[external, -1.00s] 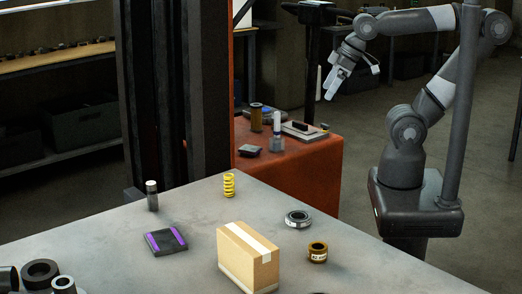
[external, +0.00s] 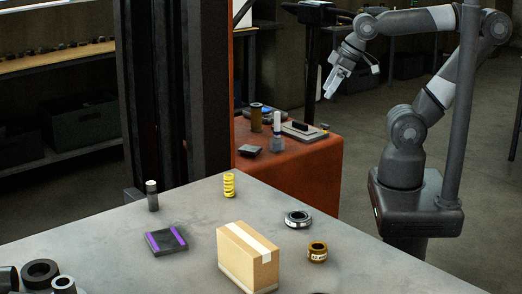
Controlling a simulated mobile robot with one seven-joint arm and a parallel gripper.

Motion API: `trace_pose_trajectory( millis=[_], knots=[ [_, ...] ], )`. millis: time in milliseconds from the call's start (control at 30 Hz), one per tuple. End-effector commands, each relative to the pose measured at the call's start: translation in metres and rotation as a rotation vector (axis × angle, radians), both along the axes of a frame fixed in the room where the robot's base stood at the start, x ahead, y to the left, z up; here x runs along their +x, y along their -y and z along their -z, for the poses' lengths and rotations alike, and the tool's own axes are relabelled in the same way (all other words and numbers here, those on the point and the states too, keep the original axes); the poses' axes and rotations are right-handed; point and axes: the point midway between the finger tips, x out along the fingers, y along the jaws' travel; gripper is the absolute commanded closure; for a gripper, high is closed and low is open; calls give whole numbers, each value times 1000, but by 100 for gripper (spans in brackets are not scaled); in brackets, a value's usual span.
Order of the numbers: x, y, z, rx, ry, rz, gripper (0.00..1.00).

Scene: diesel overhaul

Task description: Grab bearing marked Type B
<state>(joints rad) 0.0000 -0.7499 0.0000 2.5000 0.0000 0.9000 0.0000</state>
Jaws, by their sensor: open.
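Two ring-shaped parts that look like bearings lie on the grey table (external: 110,225) in the external view. One is a dark and silver ring (external: 298,219) lying flat near the table's right edge. The other is a brown-gold ring (external: 317,252) with a pale label, just in front of it and right of the cardboard box. The label writing is too small to read, so I cannot tell which is Type B. My gripper (external: 331,90) is open and empty, raised behind the table and well apart from both rings.
A cardboard box (external: 248,258) stands left of the brown ring. A yellow spring (external: 229,185), a dark pad with purple strips (external: 166,241) and a small cylinder (external: 152,196) stand farther left. Dark rings (external: 42,272) crowd the front left corner. An orange bench (external: 310,165) with parts stands behind.

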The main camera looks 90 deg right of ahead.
Motion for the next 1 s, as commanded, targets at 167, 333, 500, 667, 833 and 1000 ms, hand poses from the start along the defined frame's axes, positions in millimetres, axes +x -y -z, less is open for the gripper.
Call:
trace_pose_trajectory(
  millis=[167, 333, 500, 667, 833, 1000],
  knots=[
    [0, 0, 0, 0, 0, -1, 26],
    [11, -10, -2, -40, -23, -102, 26],
    [41, -46, -4, -164, -86, -433, 26],
    [70, -94, 0, -292, -139, -818, 26],
    [93, -154, 12, -410, -179, -1235, 26],
    [105, -222, 33, -510, -201, -1659, 26]
  ],
)
